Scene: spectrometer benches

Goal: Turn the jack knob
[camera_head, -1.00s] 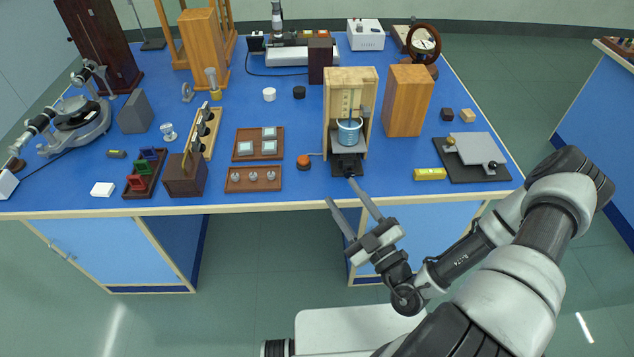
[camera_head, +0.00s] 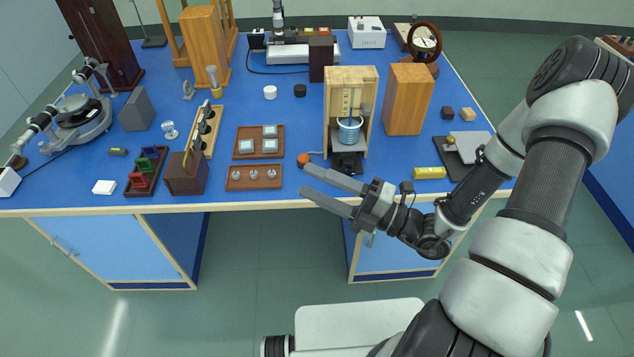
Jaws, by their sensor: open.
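A tall open-fronted wooden case (camera_head: 329,110) stands near the table's front edge. Inside it a blue-tinted cup (camera_head: 349,132) sits on a grey plate, with a scale on the back panel above. The black jack (camera_head: 347,160) is beneath the plate. Its front lower part and any knob there are hidden or too small to tell, with my gripper in front. My gripper (camera_head: 305,180) is open and empty. Its fingers point left, just in front of the case, with the tips past the case's left side, near the orange knob-like piece (camera_head: 304,158) with a thin lead.
A wooden block (camera_head: 408,100) stands right of the case. A yellow cylinder (camera_head: 429,172) lies near the front edge, with a dark board (camera_head: 455,168) partly behind my arm. Left of my fingertips is a brown tray (camera_head: 236,183) with small metal pieces.

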